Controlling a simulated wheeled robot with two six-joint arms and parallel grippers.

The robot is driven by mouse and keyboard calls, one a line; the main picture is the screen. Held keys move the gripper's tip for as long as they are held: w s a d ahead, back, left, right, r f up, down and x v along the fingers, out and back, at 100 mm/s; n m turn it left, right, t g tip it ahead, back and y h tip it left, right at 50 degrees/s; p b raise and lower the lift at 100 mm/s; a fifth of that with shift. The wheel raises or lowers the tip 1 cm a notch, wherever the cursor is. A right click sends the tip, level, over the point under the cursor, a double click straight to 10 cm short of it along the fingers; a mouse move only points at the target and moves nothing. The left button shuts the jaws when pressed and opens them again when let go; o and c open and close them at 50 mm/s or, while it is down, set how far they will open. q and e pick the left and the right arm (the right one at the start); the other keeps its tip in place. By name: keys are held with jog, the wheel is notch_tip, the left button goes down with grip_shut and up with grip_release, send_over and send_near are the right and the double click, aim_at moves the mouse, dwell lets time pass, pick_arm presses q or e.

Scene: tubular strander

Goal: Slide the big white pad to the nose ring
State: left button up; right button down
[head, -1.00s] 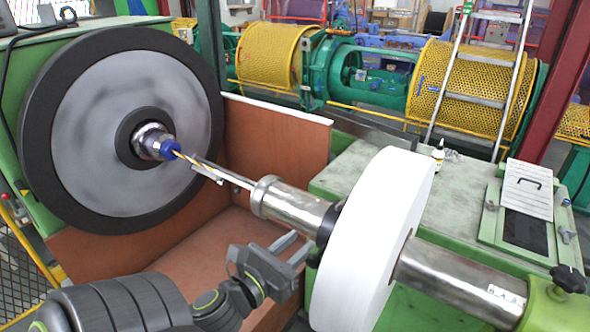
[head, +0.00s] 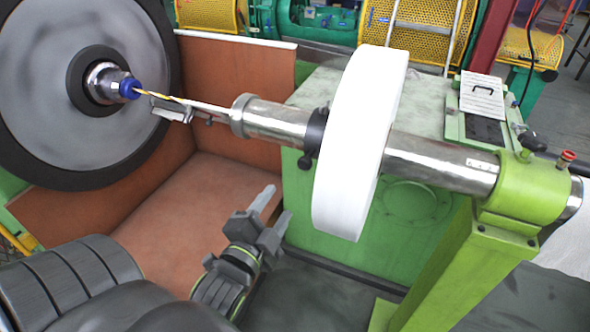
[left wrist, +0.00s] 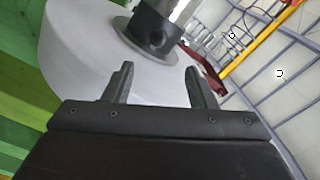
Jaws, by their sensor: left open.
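The big white pad (head: 352,150) is a thick white disc around a steel shaft (head: 435,162), on the right half of the head view. A black collar (head: 314,133) sits on the shaft against its left face. The nose ring may be the raised steel ring (head: 240,115) at the shaft's left end; I cannot be sure. My left gripper (head: 274,215) is open and empty, below and left of the pad, apart from it. In the left wrist view the pad (left wrist: 80,45) and black collar (left wrist: 152,42) lie beyond the open fingers (left wrist: 160,85). My right gripper is not in view.
A large grey disc with a black rim (head: 60,95) stands at the left, with a blue-tipped spindle (head: 129,88) facing the shaft. A green post (head: 440,270) holds the shaft's right end. Brown panels (head: 205,190) line a trough below.

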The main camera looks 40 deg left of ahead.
aim_at(308, 158)
pick_arm(q)
jog(key=shift+n, duration=0.6)
jog(key=p+x, duration=0.3)
jog(key=x, duration=1.2)
jog(key=shift+w+a+f, duration=0.1)
jog(key=shift+w+f, duration=0.05)
jog(key=shift+w, duration=0.25)
jog(key=shift+w+a, duration=0.2)
jog(key=shift+w, duration=0.5)
jog(key=shift+f, duration=0.1)
grip_shut()
